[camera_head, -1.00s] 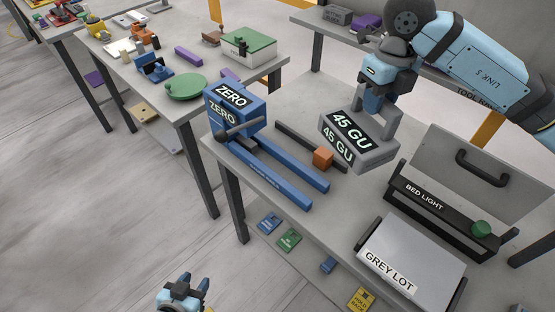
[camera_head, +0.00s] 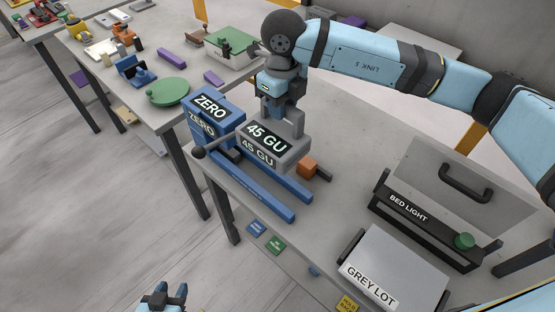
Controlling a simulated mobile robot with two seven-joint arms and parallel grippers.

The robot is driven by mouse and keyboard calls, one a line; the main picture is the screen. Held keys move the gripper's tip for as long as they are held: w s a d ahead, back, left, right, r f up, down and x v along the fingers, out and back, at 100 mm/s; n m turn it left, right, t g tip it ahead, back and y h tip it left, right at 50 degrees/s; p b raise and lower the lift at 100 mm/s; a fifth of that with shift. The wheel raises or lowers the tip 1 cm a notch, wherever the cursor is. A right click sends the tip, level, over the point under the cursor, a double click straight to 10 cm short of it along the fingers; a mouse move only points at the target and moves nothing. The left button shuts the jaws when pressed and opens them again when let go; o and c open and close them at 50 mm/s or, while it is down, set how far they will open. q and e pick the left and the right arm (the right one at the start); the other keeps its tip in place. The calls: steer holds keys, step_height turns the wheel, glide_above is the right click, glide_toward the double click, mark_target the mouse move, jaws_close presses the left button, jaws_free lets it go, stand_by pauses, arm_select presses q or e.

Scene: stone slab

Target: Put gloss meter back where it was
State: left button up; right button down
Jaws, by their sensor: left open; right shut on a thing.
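The gloss meter (camera_head: 262,156) is a grey block whose display reads "45 GU". My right gripper (camera_head: 285,118) is shut on its handle from above. The meter is over the blue rails (camera_head: 270,199), right beside the blue block marked "ZERO" (camera_head: 212,112). I cannot tell whether the meter rests on the rails or hangs just above them. An orange block (camera_head: 308,166) sits just right of the meter. My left gripper (camera_head: 170,296) is open and empty at the bottom of the view, below the table's front edge.
A black-ended case marked "BED LIGHT" (camera_head: 428,222) and a "GREY LOT" panel (camera_head: 392,265) stand at the table's right. A lever with a dark knob (camera_head: 198,152) sticks out by the ZERO block. A second table (camera_head: 120,88) with several items stands behind left.

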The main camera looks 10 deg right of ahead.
mark_target(282, 142)
step_height(282, 142, down, 12)
steer(key=shift+r+p, duration=0.15)
steer(key=shift+p, duration=0.85)
step_height(282, 142, down, 4)
steer(key=shift+f+p, duration=0.15)
steer(key=shift+p, duration=0.25)
steer(key=shift+f, duration=0.1)
steer(key=shift+f, duration=0.15)
steer(key=c, duration=0.9)
jaws_free()
